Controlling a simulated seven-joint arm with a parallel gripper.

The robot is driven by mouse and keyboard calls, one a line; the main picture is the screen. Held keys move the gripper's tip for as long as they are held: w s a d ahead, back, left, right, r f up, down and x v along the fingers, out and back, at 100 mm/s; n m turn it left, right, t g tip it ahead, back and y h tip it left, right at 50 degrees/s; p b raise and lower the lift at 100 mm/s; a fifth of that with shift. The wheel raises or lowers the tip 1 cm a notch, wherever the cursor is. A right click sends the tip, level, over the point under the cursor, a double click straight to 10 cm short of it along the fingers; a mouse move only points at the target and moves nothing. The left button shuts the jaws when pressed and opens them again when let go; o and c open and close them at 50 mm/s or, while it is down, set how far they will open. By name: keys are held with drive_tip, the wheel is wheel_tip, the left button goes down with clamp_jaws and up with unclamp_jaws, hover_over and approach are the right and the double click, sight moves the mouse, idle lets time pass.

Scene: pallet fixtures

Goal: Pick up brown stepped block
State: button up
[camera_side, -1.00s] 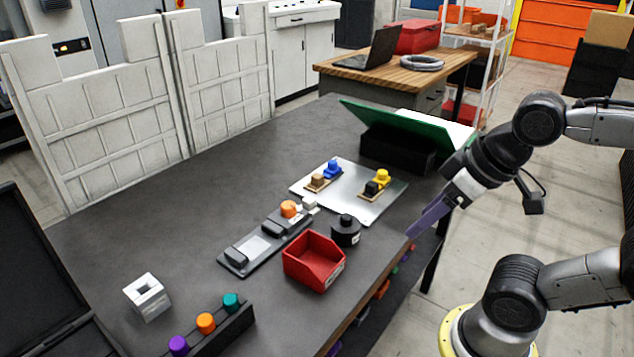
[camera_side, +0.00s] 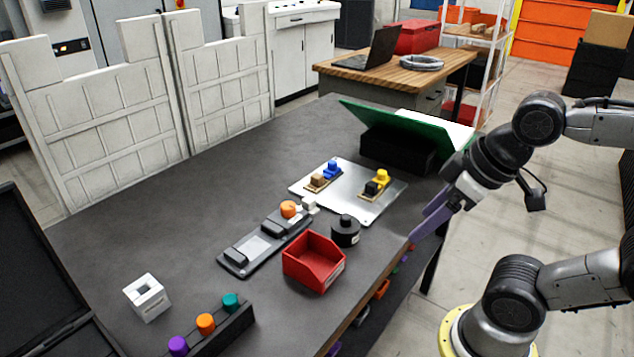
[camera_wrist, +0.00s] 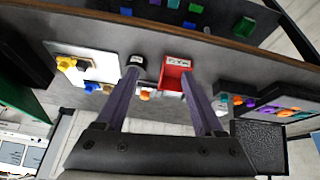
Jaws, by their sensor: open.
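The brown stepped block (camera_side: 318,181) sits on the left part of a light metal plate (camera_side: 344,205), on a small tan base beside a blue block (camera_side: 332,169). A black block (camera_side: 371,188) and a yellow block (camera_side: 382,176) stand on another base on the plate's right. My gripper (camera_side: 414,238) is at the table's right edge, well apart from the brown block. In the wrist view my gripper (camera_wrist: 160,82) is open with two long purple fingers and nothing between them.
A red bin (camera_side: 314,262) and a black cylinder (camera_side: 345,231) stand just in front of the plate. A dark fixture (camera_side: 265,245) with an orange piece lies left of them. A black box with a green panel (camera_side: 400,125) stands behind. The table's back left is clear.

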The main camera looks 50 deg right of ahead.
drive_tip(key=w+d+r+n+g, duration=0.1)
drive_tip(key=w+d+r+n, duration=0.2)
drive_tip(key=w+r+n, duration=1.1)
drive_tip(key=n+g, duration=0.3)
drive_tip(key=g, duration=0.1)
hover_over(317, 175)
wheel_tip(317, 175, down, 22)
drive_tip(key=shift+w+r, duration=0.1)
drive_tip(key=shift+f, duration=3.05)
clamp_jaws()
